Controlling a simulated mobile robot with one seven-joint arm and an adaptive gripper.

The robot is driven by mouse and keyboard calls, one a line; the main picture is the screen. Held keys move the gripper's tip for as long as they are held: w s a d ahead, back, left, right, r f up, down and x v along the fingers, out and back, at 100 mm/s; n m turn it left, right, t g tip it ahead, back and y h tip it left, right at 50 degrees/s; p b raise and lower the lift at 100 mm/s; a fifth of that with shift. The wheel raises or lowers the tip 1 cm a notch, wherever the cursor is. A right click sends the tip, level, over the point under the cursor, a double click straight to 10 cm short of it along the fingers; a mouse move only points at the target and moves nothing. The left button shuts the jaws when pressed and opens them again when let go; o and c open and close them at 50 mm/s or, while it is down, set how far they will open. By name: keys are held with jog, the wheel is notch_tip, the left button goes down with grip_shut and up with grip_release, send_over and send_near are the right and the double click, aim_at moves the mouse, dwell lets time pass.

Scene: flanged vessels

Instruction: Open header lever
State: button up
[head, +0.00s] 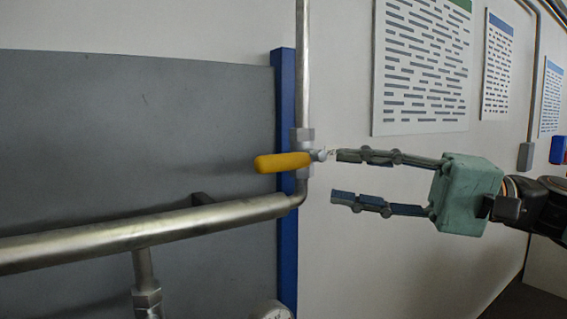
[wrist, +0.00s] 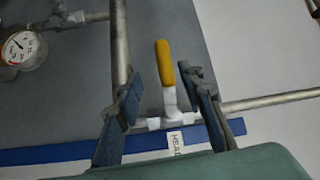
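The header lever (head: 283,162) has a yellow grip and a pale metal stem on a valve (head: 303,143) in the vertical pipe. In the head view it points left, square across that pipe. My gripper (head: 340,176) is open and empty, to the right of the valve, with its fingertips pointing left at it. In the wrist view the lever (wrist: 165,64) stands between the two spread fingers of my gripper (wrist: 158,78), with a gap on each side. A white tag (wrist: 177,143) reading "HEAD" in part hangs by the valve.
A thick horizontal pipe (head: 150,230) runs below the lever and joins the valve pipe. A blue post (head: 287,255) and a grey panel (head: 130,140) stand behind. A round gauge (wrist: 24,49) shows at the wrist view's left.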

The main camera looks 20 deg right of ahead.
aim_at(294, 164)
jog(key=x, duration=0.3)
jog(key=p+x, duration=0.1)
jog(key=x, duration=0.6)
jog(key=shift+w+r+p, duration=0.35)
grip_shut()
